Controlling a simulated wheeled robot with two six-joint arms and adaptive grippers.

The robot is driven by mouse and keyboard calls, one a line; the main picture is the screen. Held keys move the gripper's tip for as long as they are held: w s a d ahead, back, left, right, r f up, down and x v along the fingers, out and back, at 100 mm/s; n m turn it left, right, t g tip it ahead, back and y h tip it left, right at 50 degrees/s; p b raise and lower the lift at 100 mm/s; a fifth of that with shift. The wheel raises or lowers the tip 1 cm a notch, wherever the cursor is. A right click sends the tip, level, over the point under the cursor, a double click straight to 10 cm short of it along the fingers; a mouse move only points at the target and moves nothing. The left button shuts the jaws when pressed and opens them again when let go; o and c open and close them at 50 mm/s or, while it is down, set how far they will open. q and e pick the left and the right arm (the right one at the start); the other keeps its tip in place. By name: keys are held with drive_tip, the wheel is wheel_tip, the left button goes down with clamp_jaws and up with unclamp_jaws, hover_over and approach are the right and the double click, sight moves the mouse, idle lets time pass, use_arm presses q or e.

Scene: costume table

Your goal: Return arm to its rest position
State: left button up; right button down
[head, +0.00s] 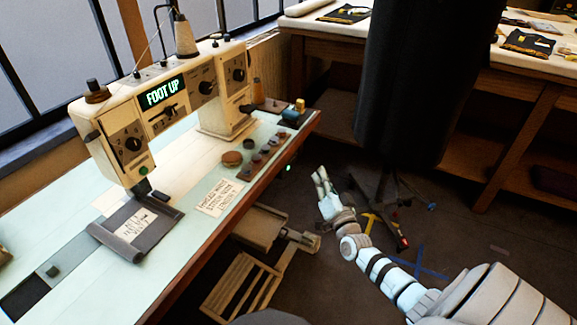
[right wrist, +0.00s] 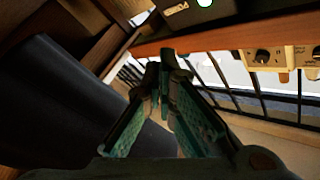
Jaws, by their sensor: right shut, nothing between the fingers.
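My right gripper (head: 321,181) is in the head view, to the right of the sewing table's edge and above the dark floor. It is shut and empty. Its shut fingers also show in the right wrist view (right wrist: 160,75), pointing toward the underside of the table edge (right wrist: 230,38). My right arm reaches in from the lower right of the head view. My left gripper is not in view.
A cream sewing machine (head: 165,110) reading "FOOT UP" stands on the pale table (head: 185,160), with grey cloth (head: 135,228) under its head. A wooden pedal (head: 245,285) is below. A workbench (head: 460,75) is at the back.

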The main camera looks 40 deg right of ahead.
idle(0.4)
